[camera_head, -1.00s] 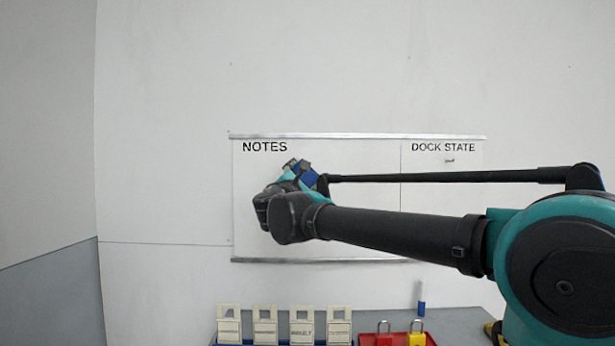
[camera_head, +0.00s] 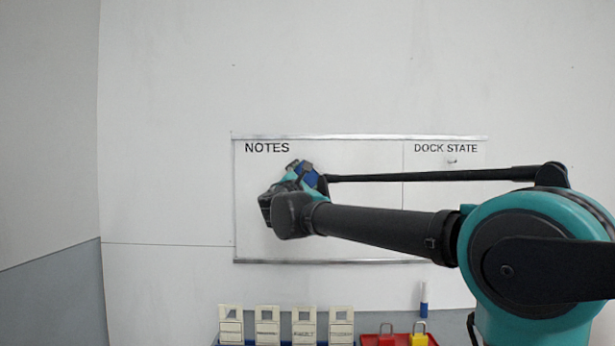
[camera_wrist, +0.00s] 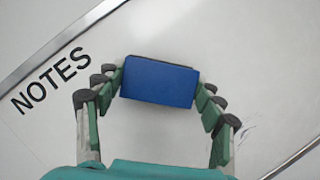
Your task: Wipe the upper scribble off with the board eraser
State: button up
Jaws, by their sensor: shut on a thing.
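My gripper (camera_wrist: 160,84) is shut on the blue board eraser (camera_wrist: 158,82), with fingers at both its ends. In the head view the eraser (camera_head: 309,179) is partly hidden by my wrist and lies over the upper middle of the NOTES area of the whiteboard (camera_head: 365,225). It looks close to the board; I cannot tell whether it touches.
The DOCK STATE column (camera_head: 445,215) at right carries a small dark mark (camera_head: 452,161). Below the board, a table holds several pale tags (camera_head: 267,328), a red tray with red and yellow padlocks (camera_head: 419,339), and a blue marker (camera_head: 424,305). The wall is clear.

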aim_at(321, 174)
jog(key=shift+w, duration=1.05)
jog(key=shift+d, duration=0.1)
dwell(0.3)
jog(key=shift+s+d, duration=0.1)
jog(key=shift+d, duration=1.85)
jog(key=shift+a, duration=0.1)
jog(key=shift+w+a, duration=0.2)
jog(key=shift+a, duration=1.75)
jog(key=shift+s, duration=2.95)
